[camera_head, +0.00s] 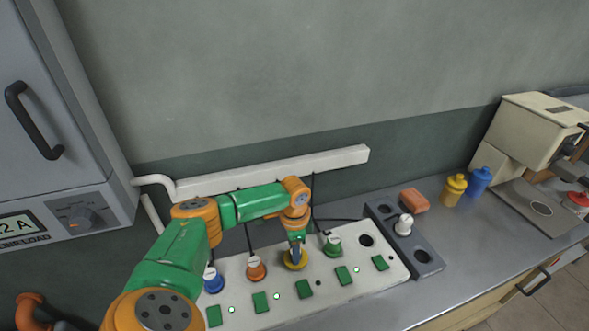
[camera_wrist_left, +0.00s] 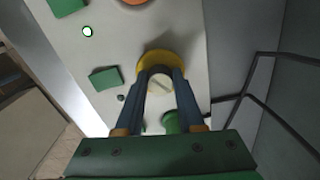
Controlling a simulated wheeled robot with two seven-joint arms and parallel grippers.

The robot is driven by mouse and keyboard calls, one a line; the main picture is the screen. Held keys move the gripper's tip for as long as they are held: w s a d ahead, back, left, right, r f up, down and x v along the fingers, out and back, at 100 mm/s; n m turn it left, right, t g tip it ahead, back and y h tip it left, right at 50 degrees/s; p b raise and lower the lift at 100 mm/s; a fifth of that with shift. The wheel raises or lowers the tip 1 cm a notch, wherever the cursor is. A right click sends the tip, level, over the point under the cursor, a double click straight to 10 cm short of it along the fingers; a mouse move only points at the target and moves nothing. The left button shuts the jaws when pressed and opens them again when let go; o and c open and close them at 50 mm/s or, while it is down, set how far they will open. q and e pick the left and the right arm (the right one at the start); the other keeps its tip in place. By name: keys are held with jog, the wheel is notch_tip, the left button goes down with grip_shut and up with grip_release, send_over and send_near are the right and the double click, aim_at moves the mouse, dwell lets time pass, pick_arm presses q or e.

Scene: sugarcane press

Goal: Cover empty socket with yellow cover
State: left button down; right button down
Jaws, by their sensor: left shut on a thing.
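The yellow cover (camera_head: 295,262) is a round piece at the third place along the pale socket panel (camera_head: 240,275). It also shows in the left wrist view (camera_wrist_left: 160,60), with a pale bar across its middle. My left gripper (camera_head: 296,245) points down and is shut on the yellow cover. Its two dark fingers (camera_wrist_left: 161,75) straddle the cover's middle in the wrist view. The cover is at or just above the panel; I cannot tell whether it touches, and the socket beneath is hidden. An uncovered dark round socket (camera_head: 367,241) is at the panel's right end. My right gripper is out of view.
Blue (camera_head: 213,281), orange (camera_head: 256,268) and green (camera_head: 333,246) plugs with cables flank the cover. A grey holder (camera_head: 386,213) with a white piece (camera_head: 404,225) stands right of the panel. Beyond are an orange block (camera_head: 414,200) and yellow (camera_head: 453,190) and blue (camera_head: 478,182) bottles.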

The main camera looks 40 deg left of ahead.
pick_arm(q)
jog(key=shift+f+b, duration=0.3)
jog(key=shift+f, duration=0.3)
jog(key=c, duration=0.8)
grip_release()
notch_tip(320, 180, up, 6)
jog(key=p, duration=0.6)
jog(key=shift+r+p, duration=0.15)
jog(key=shift+p, duration=0.2)
notch_tip(320, 180, up, 2)
jog(key=shift+r+p, duration=0.25)
jog(key=shift+p, duration=0.5)
jog(key=shift+r, duration=1.2)
